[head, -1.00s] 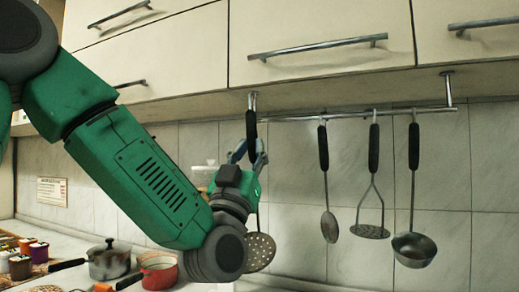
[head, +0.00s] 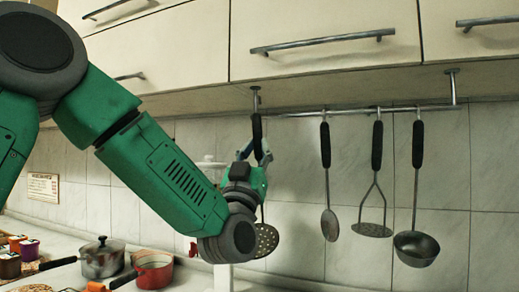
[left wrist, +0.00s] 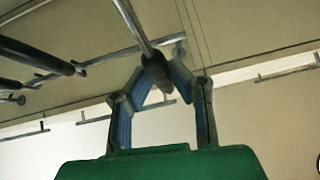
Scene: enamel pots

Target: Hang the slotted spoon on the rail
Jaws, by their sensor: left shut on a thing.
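The slotted spoon has a black handle (head: 257,132) and a round perforated head (head: 266,240). It hangs upright at the left end of the metal rail (head: 345,111). My left gripper (head: 257,158) is shut on the handle, with the spoon head below it. In the left wrist view the two blue-lined fingers of my left gripper (left wrist: 167,85) close around the dark handle (left wrist: 156,70), close to the rail bar (left wrist: 135,22). The top of the handle is level with the rail in the head view. I cannot tell whether its hook is over the rail. My right gripper is not in view.
A spoon (head: 329,222), a masher (head: 372,229) and a ladle (head: 416,246) hang to the right on the rail. Cabinets (head: 310,45) are just above. A grey pot (head: 101,260), a red pot (head: 153,268) and small jars stand on the counter below.

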